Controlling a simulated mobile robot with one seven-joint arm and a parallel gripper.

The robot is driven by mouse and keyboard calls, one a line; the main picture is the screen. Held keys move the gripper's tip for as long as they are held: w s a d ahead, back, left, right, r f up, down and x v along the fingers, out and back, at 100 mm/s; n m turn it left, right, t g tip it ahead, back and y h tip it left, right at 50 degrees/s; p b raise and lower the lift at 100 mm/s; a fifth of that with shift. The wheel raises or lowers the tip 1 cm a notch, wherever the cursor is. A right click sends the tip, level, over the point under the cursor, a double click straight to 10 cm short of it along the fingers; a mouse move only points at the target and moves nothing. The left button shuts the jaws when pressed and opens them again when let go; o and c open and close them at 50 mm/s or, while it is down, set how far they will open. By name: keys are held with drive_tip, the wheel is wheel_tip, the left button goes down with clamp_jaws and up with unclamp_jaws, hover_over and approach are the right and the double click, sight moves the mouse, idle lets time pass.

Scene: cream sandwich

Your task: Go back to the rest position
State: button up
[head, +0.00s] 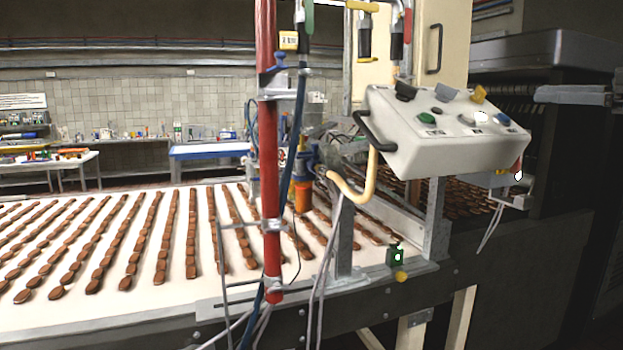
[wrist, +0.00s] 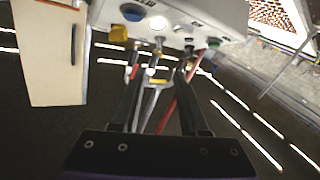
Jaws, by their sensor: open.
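My gripper (wrist: 160,62) shows in the wrist view, its two dark fingers apart with nothing held between them. The fingers point toward the white control box (wrist: 185,18), which fills the top of that view. I cannot tell whether the fingertips touch it. In the head view the same control box (head: 440,140) stands right of centre, with a green button, a lit white button and a yellow knob on it. I cannot make out my gripper in the head view.
A conveyor (head: 120,310) with rows of brown biscuits runs along the left and centre. A red post (head: 267,150) with hoses and cables stands in front of it. A dark machine (head: 560,60) is at the right. Tables (head: 215,150) line the back wall.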

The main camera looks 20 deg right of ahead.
drive_tip(key=s+a+r+g+h, duration=0.1)
drive_tip(key=s+a+r, duration=0.2)
drive_tip(key=s+a, duration=0.45)
drive_tip(key=s+a+r+h, duration=0.1)
drive_tip(key=s+a+r, duration=0.25)
drive_tip(key=a, duration=0.75)
drive_tip(key=a+f+m+g+h, duration=0.25)
drive_tip(key=a+f, duration=0.55)
drive_tip(key=a, duration=0.5)
drive_tip(key=a+f+m+g+h, duration=0.1)
drive_tip(key=a+f+m+g, duration=0.1)
drive_tip(key=f, duration=0.9)
drive_tip(key=a+f+m+g+h, duration=0.2)
drive_tip(key=a+f, duration=0.3)
drive_tip(key=f, duration=0.6)
drive_tip(key=a+f+m+g+h, duration=0.2)
drive_tip(key=a+f+m, duration=0.1)
drive_tip(key=f, duration=0.8)
drive_tip(key=shift+w+a+f, duration=0.15)
drive_tip(key=shift+a+f, duration=0.1)
drive_tip(key=shift+f, duration=0.05)
drive_tip(key=shift+d, duration=0.1)
